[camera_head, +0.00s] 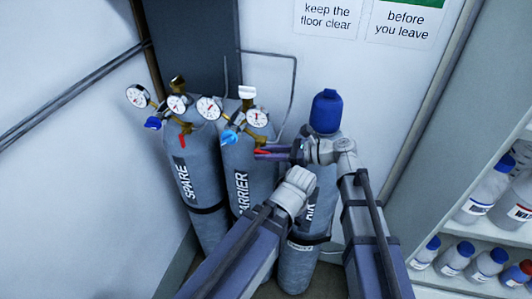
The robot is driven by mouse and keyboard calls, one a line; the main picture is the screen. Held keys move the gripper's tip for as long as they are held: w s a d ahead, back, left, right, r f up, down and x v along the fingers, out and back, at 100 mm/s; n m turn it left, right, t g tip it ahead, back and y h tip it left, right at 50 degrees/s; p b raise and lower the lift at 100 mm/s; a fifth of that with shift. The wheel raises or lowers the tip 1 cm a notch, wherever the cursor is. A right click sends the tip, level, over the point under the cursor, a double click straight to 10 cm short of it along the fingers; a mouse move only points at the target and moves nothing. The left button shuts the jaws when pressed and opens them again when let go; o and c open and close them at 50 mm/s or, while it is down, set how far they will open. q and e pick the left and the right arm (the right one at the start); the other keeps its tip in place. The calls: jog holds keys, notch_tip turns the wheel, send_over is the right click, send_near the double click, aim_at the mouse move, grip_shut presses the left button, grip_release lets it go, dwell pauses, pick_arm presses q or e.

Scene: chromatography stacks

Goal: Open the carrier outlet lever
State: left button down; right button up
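The carrier cylinder (241,160) is the grey one in the middle, marked "ARRIER" in the part that shows. Its regulator carries two round gauges (257,118) and a blue knob (229,137). A red lever (268,152) shows at its right side, partly covered by my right gripper. My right gripper (262,153) points left, with its dark fingertips at this lever. I cannot tell whether the fingers are closed on it.
The spare cylinder (183,182) stands to the left, with gauges and its own red lever (182,141) hanging down. A blue-capped cylinder (326,111) stands behind my arm. Shelves with bottles (484,189) are at the right, a wall at the left.

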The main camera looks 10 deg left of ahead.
jog(key=p+v, duration=0.2)
jog(key=v, duration=0.5)
jog(key=shift+d, duration=0.4)
jog(key=s+d+f+n+h, duration=0.4)
jog(key=d+f+n+h, duration=0.4)
jog(key=d, duration=0.4)
jog(key=s+d+f+n+h, duration=0.4)
jog(key=d+f+n+h, duration=0.3)
jog(key=d+n, duration=0.4)
jog(key=s+a+f+n+b, duration=0.1)
jog(key=s+a+f+b, duration=0.2)
jog(key=f+b, duration=0.4)
jog(key=s+a+f+n+h+b, duration=0.1)
jog(key=s+a+f+n+b, duration=0.1)
jog(key=a+f+b, duration=0.4)
notch_tip(320, 180, down, 2)
jog(key=shift+s+a+g+b, duration=0.25)
jog(key=shift+s+g+b, duration=0.15)
jog(key=shift+b, duration=0.25)
jog(key=shift+a, duration=0.1)
